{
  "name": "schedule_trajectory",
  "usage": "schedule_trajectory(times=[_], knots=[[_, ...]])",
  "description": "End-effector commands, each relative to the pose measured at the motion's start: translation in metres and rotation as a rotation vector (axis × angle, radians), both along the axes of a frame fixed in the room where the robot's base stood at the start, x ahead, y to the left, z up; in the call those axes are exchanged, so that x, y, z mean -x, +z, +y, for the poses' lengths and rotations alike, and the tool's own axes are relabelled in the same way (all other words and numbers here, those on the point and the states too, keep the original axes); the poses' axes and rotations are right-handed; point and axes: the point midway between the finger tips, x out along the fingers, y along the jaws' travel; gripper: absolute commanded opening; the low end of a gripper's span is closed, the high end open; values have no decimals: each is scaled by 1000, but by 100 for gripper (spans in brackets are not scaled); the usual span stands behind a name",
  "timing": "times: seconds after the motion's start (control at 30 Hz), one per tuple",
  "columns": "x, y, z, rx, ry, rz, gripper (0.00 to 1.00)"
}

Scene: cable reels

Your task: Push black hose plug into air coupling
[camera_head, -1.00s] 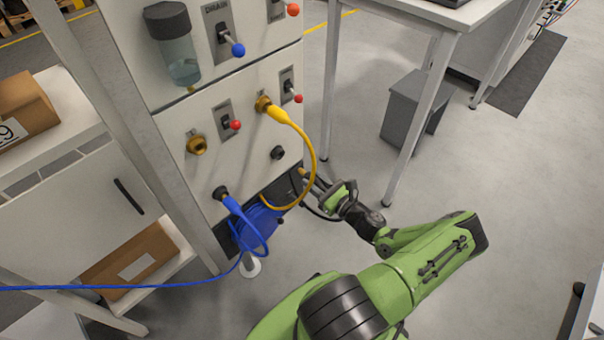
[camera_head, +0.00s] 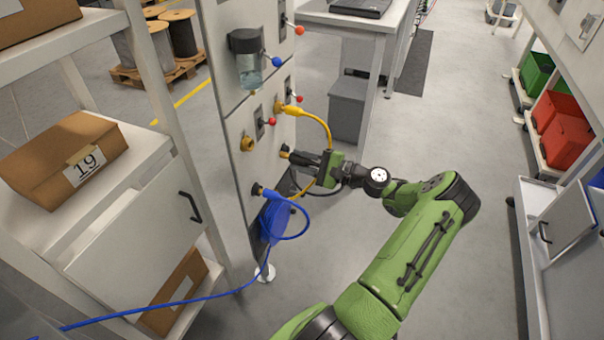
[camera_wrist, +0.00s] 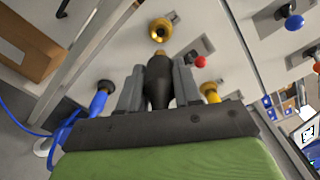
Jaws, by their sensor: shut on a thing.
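My gripper (camera_head: 303,158) is shut on the black hose plug (camera_wrist: 159,85), one finger on each side of it. The plug's brass tip points up in the wrist view, towards an open brass coupling (camera_wrist: 159,30) on the white panel. A gap shows between tip and coupling in that picture; their depth apart is hard to judge. In the head view, this open coupling (camera_head: 247,144) is left of my gripper. A yellow hose plug (camera_head: 293,110) sits in another coupling above, and a blue hose plug (camera_head: 268,194) sits in one below.
Valve levers with red and blue knobs (camera_head: 278,62) stick out of the panel (camera_head: 232,115). The yellow hose loops close to my gripper. Shelving with boxes (camera_head: 70,165) stands left; open floor lies right.

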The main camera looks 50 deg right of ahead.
Motion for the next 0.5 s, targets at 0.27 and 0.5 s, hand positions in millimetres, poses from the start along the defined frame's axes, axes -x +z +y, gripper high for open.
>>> schedule_trajectory(times=[0.27,0.5], knots=[[-13,5,4,25,10,-6,0],[-39,4,14,23,10,-6,0]])
